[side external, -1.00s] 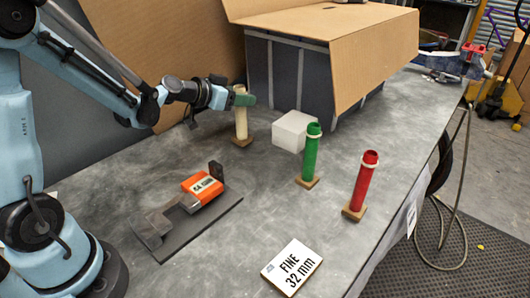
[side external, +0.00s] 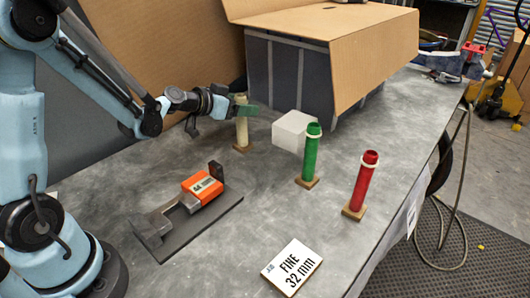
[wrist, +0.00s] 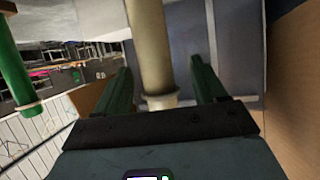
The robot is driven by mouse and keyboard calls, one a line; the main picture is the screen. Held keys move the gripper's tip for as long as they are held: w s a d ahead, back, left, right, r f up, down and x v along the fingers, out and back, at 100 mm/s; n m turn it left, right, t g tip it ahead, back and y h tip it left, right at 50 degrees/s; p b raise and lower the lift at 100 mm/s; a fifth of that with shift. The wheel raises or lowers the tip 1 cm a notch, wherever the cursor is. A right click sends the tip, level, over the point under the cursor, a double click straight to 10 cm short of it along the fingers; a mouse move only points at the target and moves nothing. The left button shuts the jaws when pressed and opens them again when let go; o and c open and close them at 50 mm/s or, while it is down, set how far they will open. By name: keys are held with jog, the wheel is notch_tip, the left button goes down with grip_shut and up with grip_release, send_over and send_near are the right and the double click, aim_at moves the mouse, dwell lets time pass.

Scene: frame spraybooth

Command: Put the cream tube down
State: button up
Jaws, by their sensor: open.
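The cream tube (side external: 241,127) stands upright on a small wooden base at the back of the grey bench. In the wrist view the cream tube (wrist: 148,45) runs between the two green fingers, with a gap on either side. My gripper (side external: 243,109) is at the upper part of the tube, with a green finger crossing in front of it. In the wrist view my gripper (wrist: 157,85) is open, and neither finger touches the tube.
A green tube (side external: 311,153) and a red tube (side external: 362,182) stand on wooden bases to the right. A white block (side external: 291,131) sits close behind the green tube. An orange device (side external: 202,187), a sign (side external: 291,267) and a large cardboard-topped box (side external: 375,60) are also on the bench.

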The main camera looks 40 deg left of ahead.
jog(key=shift+r, duration=0.15)
jog(key=shift+s+a+r, duration=0.1)
jog(key=shift+s, duration=0.2)
jog(key=v, duration=1.1)
jog(key=s+d+f+n+g+y, duration=0.1)
jog(key=s+d+f+g, duration=0.1)
jog(key=s+d+g, duration=0.4)
jog(key=s+d, duration=0.4)
jog(key=shift+d+n+y, duration=0.3)
jog(key=shift+y, duration=0.1)
jog(key=shift+c, duration=0.7)
